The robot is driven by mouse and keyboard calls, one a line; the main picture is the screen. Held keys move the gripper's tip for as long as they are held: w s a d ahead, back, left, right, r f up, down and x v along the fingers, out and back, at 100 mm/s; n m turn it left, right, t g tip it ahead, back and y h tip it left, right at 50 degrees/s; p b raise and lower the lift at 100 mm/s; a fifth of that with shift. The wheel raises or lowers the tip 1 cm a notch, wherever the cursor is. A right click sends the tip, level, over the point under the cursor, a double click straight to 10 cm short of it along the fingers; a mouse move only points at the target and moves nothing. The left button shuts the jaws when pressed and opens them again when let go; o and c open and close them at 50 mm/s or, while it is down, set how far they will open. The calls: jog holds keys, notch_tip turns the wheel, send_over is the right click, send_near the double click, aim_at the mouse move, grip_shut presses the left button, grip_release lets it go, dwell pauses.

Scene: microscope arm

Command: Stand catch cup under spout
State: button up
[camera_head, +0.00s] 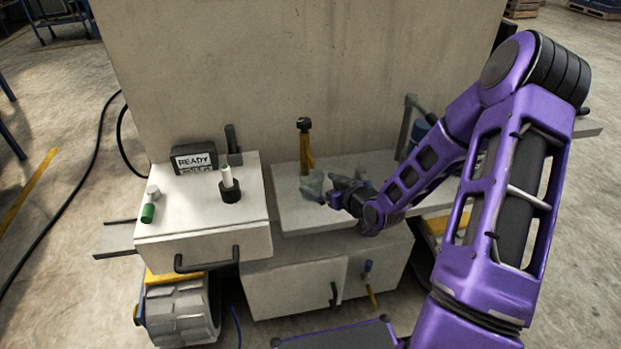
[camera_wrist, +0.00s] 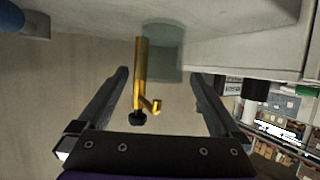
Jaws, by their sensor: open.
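The brass spout (camera_head: 305,152) with a black knob stands upright on the pale ledge against the wall. It also shows in the wrist view (camera_wrist: 141,65), where the picture is upside down. The catch cup (camera_head: 311,184) looks like a translucent grey cup on the ledge near the spout's foot; it is greenish in the wrist view (camera_wrist: 168,50). I cannot tell whether it is directly under the outlet. My gripper (camera_head: 337,191) is low over the ledge, just right of the cup. In the wrist view its fingers (camera_wrist: 158,72) are open, with nothing clamped between them.
A white cabinet top (camera_head: 160,225) at left bears a READY display (camera_head: 194,158), a green-ended vial (camera_head: 148,212) and a white vial in a black holder (camera_head: 230,185). A dark bracket and blue item (camera_head: 419,129) stand right of the ledge, beside my arm.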

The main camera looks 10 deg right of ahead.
jog(key=shift+v, duration=2.25)
